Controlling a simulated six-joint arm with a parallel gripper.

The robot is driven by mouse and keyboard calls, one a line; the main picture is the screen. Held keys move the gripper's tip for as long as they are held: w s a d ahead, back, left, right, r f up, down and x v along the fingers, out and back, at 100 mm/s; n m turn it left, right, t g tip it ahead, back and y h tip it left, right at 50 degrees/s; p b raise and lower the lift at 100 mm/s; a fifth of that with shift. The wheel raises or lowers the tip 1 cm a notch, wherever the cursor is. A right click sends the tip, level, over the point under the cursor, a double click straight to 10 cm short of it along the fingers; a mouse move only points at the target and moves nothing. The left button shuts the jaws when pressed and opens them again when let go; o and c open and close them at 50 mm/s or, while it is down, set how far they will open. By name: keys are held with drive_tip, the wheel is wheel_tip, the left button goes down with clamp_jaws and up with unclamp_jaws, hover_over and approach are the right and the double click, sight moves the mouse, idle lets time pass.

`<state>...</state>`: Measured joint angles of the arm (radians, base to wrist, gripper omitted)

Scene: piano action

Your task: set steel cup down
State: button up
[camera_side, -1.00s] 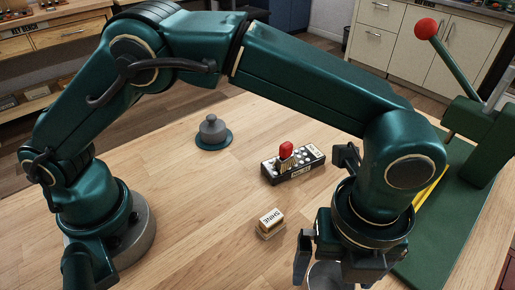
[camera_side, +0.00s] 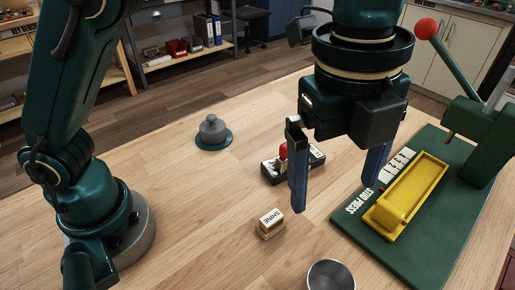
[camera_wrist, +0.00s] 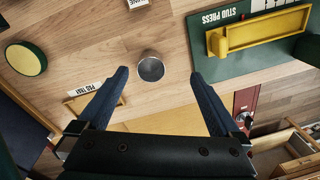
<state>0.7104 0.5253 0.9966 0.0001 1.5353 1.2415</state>
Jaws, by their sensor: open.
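The steel cup (camera_side: 331,275) stands upright on the wooden table at the lower edge of the side view, partly cut off by the frame. In the wrist view the cup (camera_wrist: 151,68) is seen from above, between and beyond the fingertips. My gripper (camera_side: 338,195) is open and empty, raised above the table and behind the cup in the side view. Its two blue fingers (camera_wrist: 158,75) are spread wide in the wrist view, and neither touches the cup.
A green stud press (camera_side: 425,240) with a yellow tray (camera_side: 410,195) and red-knobbed lever stands right. A small "SHINE" block (camera_side: 270,222), a black box with a red knob (camera_side: 292,165) and a grey knobbed weight (camera_side: 212,130) stand left. A yellow-topped round pad (camera_wrist: 26,58) shows in the wrist view.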

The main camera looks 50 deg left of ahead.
drive_tip(key=s+a+r+n+t, duration=0.2)
drive_tip(key=a+r+n+t, duration=0.1)
drive_tip(key=a+n, duration=1)
drive_tip(key=s+a+f+n+t, duration=0.1)
drive_tip(key=s+a+f+n, duration=0.4)
drive_tip(key=a+n, duration=0.3)
drive_tip(key=shift+s+a+n+t+y, duration=0.3)
drive_tip(key=shift+n+t, duration=0.1)
drive_tip(key=shift+n, duration=0.3)
